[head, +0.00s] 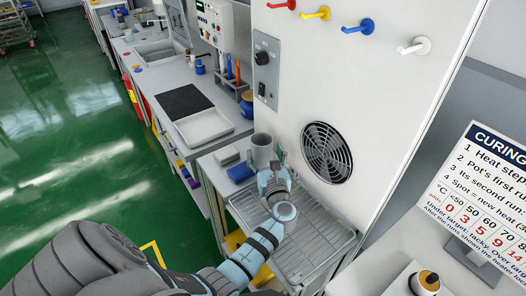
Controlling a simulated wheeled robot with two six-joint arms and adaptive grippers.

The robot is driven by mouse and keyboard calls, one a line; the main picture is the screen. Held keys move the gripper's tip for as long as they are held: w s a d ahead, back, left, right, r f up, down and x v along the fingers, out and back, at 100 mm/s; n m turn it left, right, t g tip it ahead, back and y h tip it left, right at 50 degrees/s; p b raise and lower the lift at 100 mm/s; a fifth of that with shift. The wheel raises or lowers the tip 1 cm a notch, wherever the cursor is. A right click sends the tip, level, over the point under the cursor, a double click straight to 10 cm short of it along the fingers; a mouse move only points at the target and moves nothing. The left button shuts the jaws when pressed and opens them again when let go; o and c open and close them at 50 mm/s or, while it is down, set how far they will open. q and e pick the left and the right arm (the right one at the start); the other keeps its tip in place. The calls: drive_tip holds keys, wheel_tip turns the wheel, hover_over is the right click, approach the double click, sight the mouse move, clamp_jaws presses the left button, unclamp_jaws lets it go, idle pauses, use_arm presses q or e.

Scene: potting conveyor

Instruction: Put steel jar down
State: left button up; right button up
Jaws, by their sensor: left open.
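The grey steel jar (262,146) stands upright near the back end of the wire rack, close to the white cabinet. My left gripper (271,169) is open, right at the jar's near side, with one finger showing along the jar's right side. The gripper hides the lower part of the jar, so I cannot tell whether the fingers touch it or exactly what its base rests on. My right gripper is not in view.
A wire rack on a tray (318,240) lies under my left arm, its visible part empty. A blue block (241,172) and a grey block (227,156) lie left of the jar. The white cabinet (330,85) with a round vent (327,152) rises close on the right.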

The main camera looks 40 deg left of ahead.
sight(260, 136)
use_arm(q)
drive_tip(key=b+x, duration=0.1)
drive_tip(key=x, duration=0.4)
drive_tip(key=shift+w, duration=0.1)
drive_tip(key=shift+w+a+f, duration=0.1)
drive_tip(key=shift+w+a, duration=0.2)
drive_tip(key=shift+a, duration=0.05)
drive_tip(key=c, duration=1.1)
